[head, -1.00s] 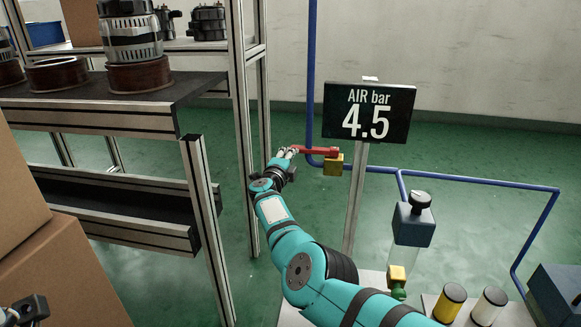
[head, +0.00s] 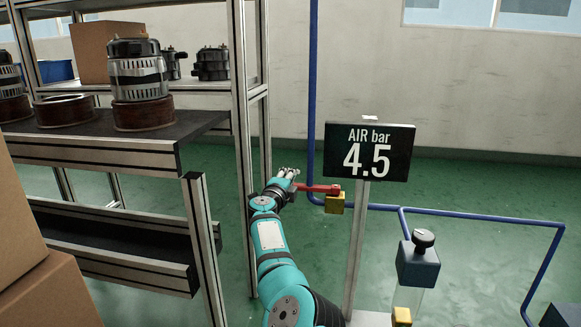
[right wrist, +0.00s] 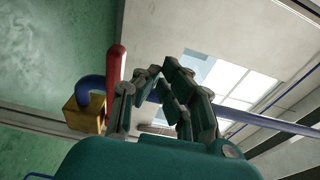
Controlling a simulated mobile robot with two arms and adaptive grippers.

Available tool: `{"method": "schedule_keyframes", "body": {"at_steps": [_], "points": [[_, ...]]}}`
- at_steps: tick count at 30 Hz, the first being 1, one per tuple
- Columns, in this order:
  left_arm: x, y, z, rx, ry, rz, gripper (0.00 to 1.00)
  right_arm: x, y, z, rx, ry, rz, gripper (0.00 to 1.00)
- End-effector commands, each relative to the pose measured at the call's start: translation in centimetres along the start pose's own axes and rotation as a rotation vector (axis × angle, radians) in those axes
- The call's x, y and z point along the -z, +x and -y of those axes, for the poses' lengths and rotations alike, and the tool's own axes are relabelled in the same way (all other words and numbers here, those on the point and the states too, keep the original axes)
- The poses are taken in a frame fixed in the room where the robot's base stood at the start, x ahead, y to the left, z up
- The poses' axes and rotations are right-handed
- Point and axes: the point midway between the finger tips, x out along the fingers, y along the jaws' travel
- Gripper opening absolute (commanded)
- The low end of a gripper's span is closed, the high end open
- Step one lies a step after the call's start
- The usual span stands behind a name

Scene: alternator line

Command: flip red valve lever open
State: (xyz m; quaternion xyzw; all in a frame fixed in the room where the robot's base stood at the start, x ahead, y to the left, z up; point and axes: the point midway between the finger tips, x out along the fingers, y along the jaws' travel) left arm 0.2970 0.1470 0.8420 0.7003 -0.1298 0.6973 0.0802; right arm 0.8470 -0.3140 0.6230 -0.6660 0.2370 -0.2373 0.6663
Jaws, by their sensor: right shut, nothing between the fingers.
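The red valve lever (head: 320,188) lies level in the head view, pointing left from the yellow valve body (head: 335,204) on the blue pipe. My right gripper (head: 288,173) is at the lever's free left end, slightly above it, shut and empty. In the right wrist view the lever (right wrist: 117,66) runs along the left of the fingers (right wrist: 163,78), outside them, with the yellow valve body (right wrist: 84,113) at lower left. I cannot tell whether a finger touches the lever. My left gripper is not in view.
A sign (head: 369,152) reading "AIR bar 4.5" stands on a post right of the valve. A metal rack (head: 140,135) with alternators is on the left, its upright close to my right arm. A blue unit with a black knob (head: 418,262) is at lower right.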

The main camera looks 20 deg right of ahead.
Motion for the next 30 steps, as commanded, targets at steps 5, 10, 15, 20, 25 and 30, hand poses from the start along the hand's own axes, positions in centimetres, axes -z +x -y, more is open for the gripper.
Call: {"method": "schedule_keyframes", "body": {"at_steps": [5, 10, 15, 20, 25, 30], "points": [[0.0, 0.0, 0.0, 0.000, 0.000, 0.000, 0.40, 0.0, 0.0, 3.1, 0.001, 0.003, 0.000, 0.00], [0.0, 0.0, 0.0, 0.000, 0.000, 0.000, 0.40, -0.1, 0.0, 4.4, -0.001, 0.001, 0.000, 0.00], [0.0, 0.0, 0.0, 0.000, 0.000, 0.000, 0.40, 0.0, 0.0, 4.6, -0.002, -0.001, 0.000, 0.00], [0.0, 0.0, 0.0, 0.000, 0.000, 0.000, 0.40, 0.0, 0.0, 4.6, -0.001, -0.001, 0.000, 0.00], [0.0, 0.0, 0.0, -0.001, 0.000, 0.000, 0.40, 0.0, 0.0, 4.5, -0.001, -0.001, 0.000, 0.00], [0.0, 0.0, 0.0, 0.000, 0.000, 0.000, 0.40, 0.0, 0.0, 4.5, -0.001, -0.001, 0.000, 0.00]]}}
